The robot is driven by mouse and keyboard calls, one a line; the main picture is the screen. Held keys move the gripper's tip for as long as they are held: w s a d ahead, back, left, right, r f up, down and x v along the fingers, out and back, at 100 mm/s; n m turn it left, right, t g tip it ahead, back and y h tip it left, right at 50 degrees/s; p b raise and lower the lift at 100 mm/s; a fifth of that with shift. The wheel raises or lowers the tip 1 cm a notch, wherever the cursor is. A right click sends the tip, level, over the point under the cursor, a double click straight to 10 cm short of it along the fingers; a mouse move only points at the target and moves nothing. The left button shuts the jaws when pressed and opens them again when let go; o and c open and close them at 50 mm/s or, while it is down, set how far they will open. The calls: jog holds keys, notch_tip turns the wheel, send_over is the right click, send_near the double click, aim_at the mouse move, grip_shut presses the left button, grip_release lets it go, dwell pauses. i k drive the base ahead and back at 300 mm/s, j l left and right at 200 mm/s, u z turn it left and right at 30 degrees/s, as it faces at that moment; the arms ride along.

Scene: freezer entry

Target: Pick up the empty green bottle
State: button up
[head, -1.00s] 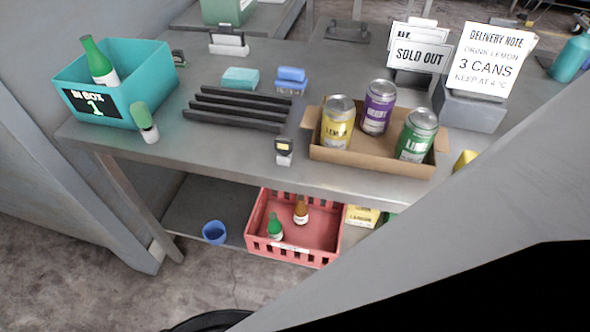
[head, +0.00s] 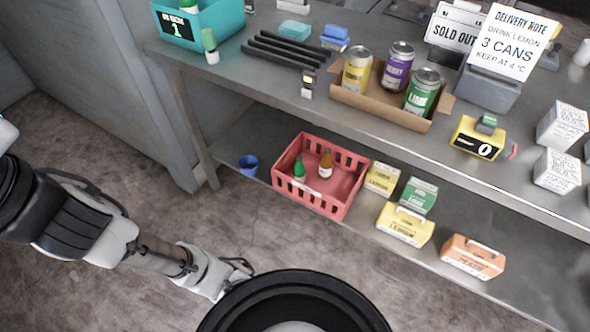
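A green bottle (head: 299,168) with a pale label stands in the red crate (head: 343,208) on the lower shelf, beside a brown bottle (head: 326,163). Whether the green bottle is empty I cannot tell. Another green bottle-like thing with a white base (head: 209,47) stands on the table top in front of the teal bin (head: 215,22). My gripper (head: 246,268) is at the lower left, over the floor, in front of and well apart from the crate. It is small and partly hidden, so its opening is unclear.
A blue cup (head: 249,164) stands left of the crate. Several cartons, including an orange one (head: 472,257), stand to its right. The table edge overhangs the lower shelf. A cardboard tray (head: 379,108) with cans is on top. The floor in front is clear.

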aim_at(299, 171)
jog(key=j+z, duration=0.35)
jog(key=z, duration=0.15)
jog(key=i+j+z, duration=0.2)
jog(key=i, duration=0.2)
jog(key=i+z, duration=0.2)
jog(key=i, duration=0.9)
jog(key=j, duration=0.1)
